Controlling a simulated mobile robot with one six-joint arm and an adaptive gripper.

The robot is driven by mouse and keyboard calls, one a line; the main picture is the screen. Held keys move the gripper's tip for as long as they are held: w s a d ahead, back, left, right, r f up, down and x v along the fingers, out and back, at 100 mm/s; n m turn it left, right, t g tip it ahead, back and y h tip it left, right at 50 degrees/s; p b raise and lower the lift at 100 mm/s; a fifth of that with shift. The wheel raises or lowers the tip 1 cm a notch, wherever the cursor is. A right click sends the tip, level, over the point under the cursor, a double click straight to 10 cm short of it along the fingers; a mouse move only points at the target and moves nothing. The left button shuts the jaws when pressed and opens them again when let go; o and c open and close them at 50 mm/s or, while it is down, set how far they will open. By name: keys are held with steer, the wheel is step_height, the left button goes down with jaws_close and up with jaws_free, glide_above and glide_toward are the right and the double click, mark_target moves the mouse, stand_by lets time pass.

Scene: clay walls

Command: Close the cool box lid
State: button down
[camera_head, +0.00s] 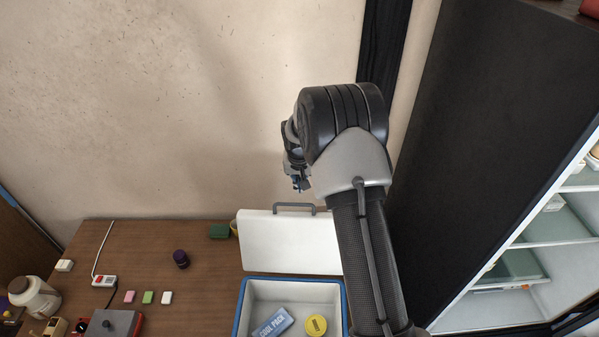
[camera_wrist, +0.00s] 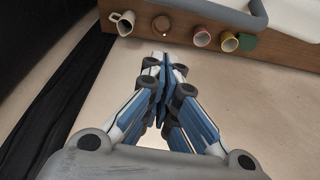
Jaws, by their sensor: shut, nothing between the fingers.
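The cool box (camera_head: 241,301) is blue-rimmed with a pale inside and stands at the table's right part. Its white lid (camera_head: 288,243) stands open and upright at the back, with a grey handle (camera_head: 293,207) along its top edge. A blue cool pack (camera_head: 273,323) and a yellow round item (camera_head: 316,325) lie inside. My gripper (camera_head: 300,184) is above and behind the lid, near the wall, apart from the handle. In the wrist view my gripper (camera_wrist: 163,84) has its fingers together and empty. My arm hides the right edge of the lid and part of the box.
A purple cylinder (camera_head: 181,259), a green block (camera_head: 219,231) and several small items stand on the wooden table (camera_head: 150,240) left of the box. In the wrist view, mugs (camera_wrist: 203,38) line an edge.

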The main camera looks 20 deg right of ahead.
steer(key=s, duration=0.1)
steer(key=s+a, duration=0.1)
steer(key=s+a+p, duration=0.1)
steer(key=shift+s, duration=0.25)
steer(key=shift+d, duration=0.1)
steer(key=shift+s+b, duration=0.15)
steer(key=shift+b, duration=0.4)
